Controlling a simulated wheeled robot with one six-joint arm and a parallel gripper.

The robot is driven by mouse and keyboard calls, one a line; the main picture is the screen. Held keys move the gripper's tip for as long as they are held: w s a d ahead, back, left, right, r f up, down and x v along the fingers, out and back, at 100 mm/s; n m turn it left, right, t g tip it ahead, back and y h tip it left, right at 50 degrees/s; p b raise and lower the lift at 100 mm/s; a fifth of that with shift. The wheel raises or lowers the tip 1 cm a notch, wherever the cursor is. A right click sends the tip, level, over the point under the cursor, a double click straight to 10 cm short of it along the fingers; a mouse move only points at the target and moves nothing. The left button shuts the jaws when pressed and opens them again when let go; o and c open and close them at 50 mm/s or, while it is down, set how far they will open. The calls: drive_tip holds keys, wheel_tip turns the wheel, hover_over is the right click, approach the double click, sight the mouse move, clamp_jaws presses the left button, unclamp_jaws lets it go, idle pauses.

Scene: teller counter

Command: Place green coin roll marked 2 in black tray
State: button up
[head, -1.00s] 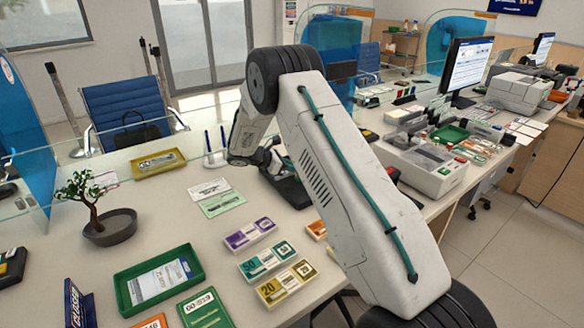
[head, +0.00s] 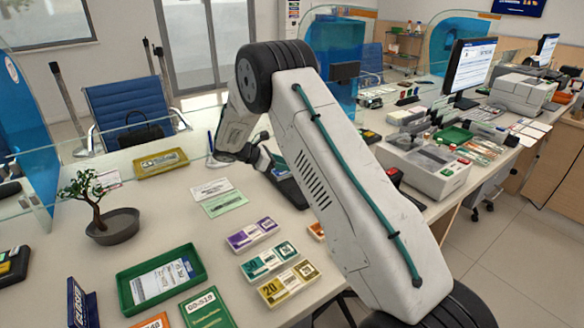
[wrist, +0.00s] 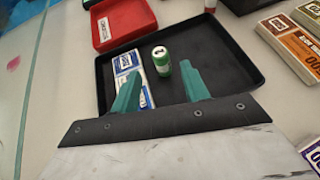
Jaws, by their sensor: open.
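A green coin roll (wrist: 162,62) with a white band stands upright on the floor of the black tray (wrist: 225,70) in the wrist view. Its number is not readable. A blue-and-white banknote bundle (wrist: 131,72) lies in the tray just left of the roll. My gripper (wrist: 161,82) is open and empty, with its green fingers to the left and right of the line to the roll. I see no finger clearly touching it. In the head view my gripper (head: 266,160) is over the black tray (head: 289,190), which my arm partly hides.
A red tray (wrist: 122,22) adjoins the black tray's far left. Banknote bundles (wrist: 292,42) lie to its right. In the head view a green tray (head: 160,279), a potted bonsai (head: 113,226) and several bundles (head: 268,260) stand on the counter. Bare counter lies between them.

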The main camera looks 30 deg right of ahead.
drive_tip(key=v, duration=0.7)
drive_tip(key=s+a+r+m+y, duration=0.3)
drive_tip(key=s+r+m+y, duration=0.4)
drive_tip(key=s+r, duration=1.3)
drive_tip(key=s+a+m+t+y, duration=0.2)
drive_tip(key=s+a+m, duration=0.2)
drive_tip(key=s, duration=0.9)
drive_tip(key=s+a+f+m+t+y, duration=0.1)
drive_tip(key=s+a+m+t+y, duration=0.1)
drive_tip(key=s, duration=1.2)
drive_tip(key=a+m+y, duration=0.1)
drive_tip(key=a+m, duration=0.1)
drive_tip(key=shift+s+a+m, duration=0.3)
